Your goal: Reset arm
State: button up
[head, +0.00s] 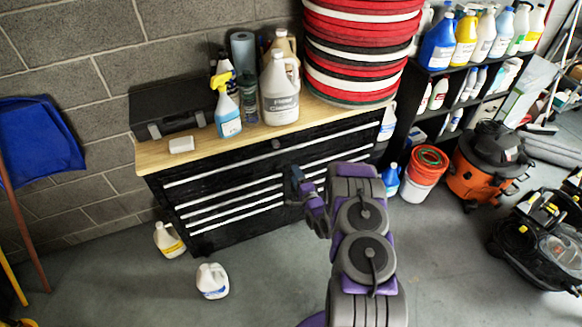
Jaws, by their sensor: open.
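My arm, purple and grey, rises from the bottom of the head view to the right of centre. My gripper (297,184) is at its far end, in front of the black drawer cabinet (220,185). It looks small and dark here, and its fingers are hard to make out. I see nothing held in it. A tall stack of red, white and black round buffer pads (358,50) stands on the cabinet's wooden top (160,157).
A spray bottle (225,105), a large jug (279,90), a black case (172,108) and a white block (181,145) are on the cabinet. White jugs (212,281) stand on the floor. A bucket (424,172) and an orange vacuum (488,162) stand right.

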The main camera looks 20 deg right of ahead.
notch_tip(320, 180, up, 4)
jog(key=w+n+g, duration=0.3)
jog(key=s+a+r+n+g+h+b, duration=0.1)
jog(key=s+a+r+n+g, duration=0.15)
jog(key=s+r, duration=0.35)
jog(key=s+a+r+n+g+h+b, duration=0.1)
jog(key=s+a+r+n+g, duration=0.1)
jog(key=s+r+n+g, duration=0.35)
jog(key=s+a+r+n+g, duration=0.2)
jog(key=s+a+r+g, duration=0.1)
jog(key=s, duration=1.1)
jog(key=s+a+r+n+g+y+b, duration=0.1)
jog(key=s+r, duration=0.5)
jog(key=s, duration=0.8)
jog(key=s+a+r+n+g+b, duration=0.1)
jog(key=s+a+r+n+g, duration=0.2)
jog(key=s+a, duration=0.4)
jog(key=s+r+g, duration=0.1)
jog(key=s+r, duration=0.1)
jog(key=s, duration=0.5)
jog(key=shift+s+a+n+g, duration=0.2)
jog(key=shift+a+n+g, duration=0.1)
jog(key=shift+n+g, duration=0.1)
jog(key=shift+r, duration=0.1)
